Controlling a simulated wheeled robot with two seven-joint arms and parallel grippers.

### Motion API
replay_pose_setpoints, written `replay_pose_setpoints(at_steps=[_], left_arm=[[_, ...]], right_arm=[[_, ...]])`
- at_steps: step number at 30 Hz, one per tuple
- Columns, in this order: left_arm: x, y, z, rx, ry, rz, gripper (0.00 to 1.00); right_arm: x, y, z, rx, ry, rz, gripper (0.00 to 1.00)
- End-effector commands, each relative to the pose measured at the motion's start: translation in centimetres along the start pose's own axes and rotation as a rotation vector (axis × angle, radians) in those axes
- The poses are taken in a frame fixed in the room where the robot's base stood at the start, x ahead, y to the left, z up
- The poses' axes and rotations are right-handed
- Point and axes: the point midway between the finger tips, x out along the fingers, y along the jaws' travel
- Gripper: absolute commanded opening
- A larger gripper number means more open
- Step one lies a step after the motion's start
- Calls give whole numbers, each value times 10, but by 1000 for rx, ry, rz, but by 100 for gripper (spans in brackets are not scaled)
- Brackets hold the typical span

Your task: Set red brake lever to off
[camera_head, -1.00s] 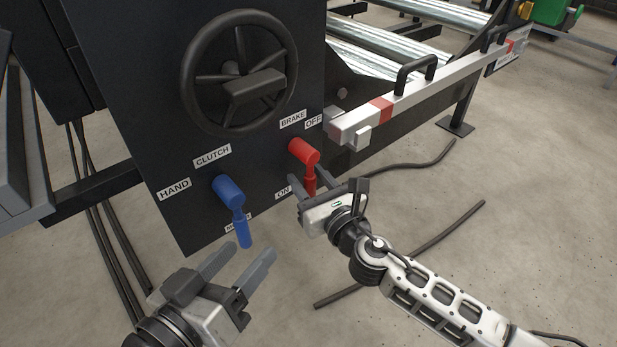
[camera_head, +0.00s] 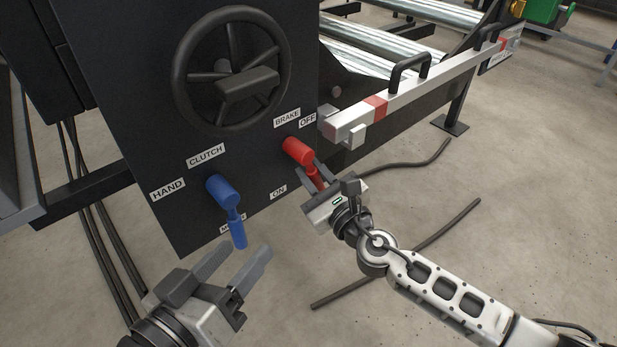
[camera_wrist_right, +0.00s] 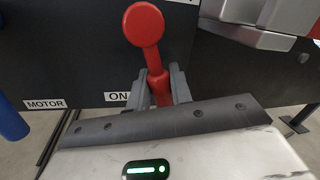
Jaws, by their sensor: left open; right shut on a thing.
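The red brake lever (camera_head: 298,152) is on the black panel (camera_head: 180,120), below the BRAKE label (camera_head: 287,117). Its handle hangs down and slightly right, between the ON label (camera_head: 278,192) at lower left and the OFF label (camera_head: 307,120) at upper right. My right gripper (camera_head: 314,180) is shut on the handle. In the right wrist view, the red lever (camera_wrist_right: 146,28) runs down between the fingers (camera_wrist_right: 160,88). My left gripper (camera_head: 236,262) is open and empty, below the blue clutch lever (camera_head: 222,190).
A black handwheel (camera_head: 228,70) sits above the levers. A silver bar (camera_head: 405,85) with black handles juts out to the right of the brake lever. Dark cables (camera_head: 400,255) lie on the concrete floor.

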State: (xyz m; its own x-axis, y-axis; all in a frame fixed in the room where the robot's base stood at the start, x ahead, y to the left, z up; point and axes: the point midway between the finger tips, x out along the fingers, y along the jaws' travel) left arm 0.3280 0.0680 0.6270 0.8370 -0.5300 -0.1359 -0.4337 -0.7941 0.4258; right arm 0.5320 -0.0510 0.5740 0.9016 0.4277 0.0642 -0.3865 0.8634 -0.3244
Motion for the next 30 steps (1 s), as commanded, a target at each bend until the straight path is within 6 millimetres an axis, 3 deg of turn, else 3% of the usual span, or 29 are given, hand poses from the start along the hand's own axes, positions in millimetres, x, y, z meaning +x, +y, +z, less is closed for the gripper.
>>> replay_pose_setpoints(at_steps=[12,30], left_arm=[[1,2,-2,-19,18,13,56],[1,2,-3,-24,20,16,56]], right_arm=[[3,-14,2,-233,-48,0,0],[4,-16,4,-278,-58,-1,0]])
